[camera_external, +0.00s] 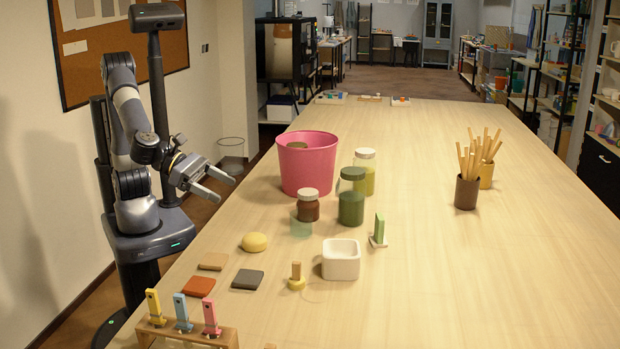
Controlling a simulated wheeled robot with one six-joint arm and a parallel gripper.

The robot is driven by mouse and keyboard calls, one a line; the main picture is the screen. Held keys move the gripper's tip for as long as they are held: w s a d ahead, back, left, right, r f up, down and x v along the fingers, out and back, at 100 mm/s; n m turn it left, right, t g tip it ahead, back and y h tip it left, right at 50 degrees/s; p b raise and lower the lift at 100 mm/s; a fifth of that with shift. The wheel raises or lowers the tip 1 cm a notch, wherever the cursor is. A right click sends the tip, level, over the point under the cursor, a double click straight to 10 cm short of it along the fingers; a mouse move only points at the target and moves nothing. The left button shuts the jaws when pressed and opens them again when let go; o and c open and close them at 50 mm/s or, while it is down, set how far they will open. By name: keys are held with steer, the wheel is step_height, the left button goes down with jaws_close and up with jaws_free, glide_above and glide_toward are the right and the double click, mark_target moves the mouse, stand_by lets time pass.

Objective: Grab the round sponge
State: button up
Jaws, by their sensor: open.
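The round sponge (255,242) is yellow and thick, and lies flat on the light wooden table (450,285) near its left side. Nothing covers it. My gripper (228,189) is open and empty, at the table's left edge. It is above and to the left of the sponge in the picture, apart from it, with its two fingers pointing right. No thing is between the fingers.
A pink bucket (308,163) and lidded jars (308,205), (352,195), (365,171) stand behind the sponge. Flat tiles (248,279), (198,286), (213,261) lie in front. A white square pot (341,260) stands right. The right table half is mostly clear.

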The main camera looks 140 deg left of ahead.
steer(key=d, duration=0.2)
glide_toward(254, 236)
steer(key=shift+n+y, duration=0.3)
steer(key=x, duration=0.4)
steer(key=shift+f, duration=0.5)
steer(key=shift+x, duration=3.05)
steer(key=shift+d, duration=0.15)
steer(key=shift+c, duration=0.2)
steer(key=c, duration=1)
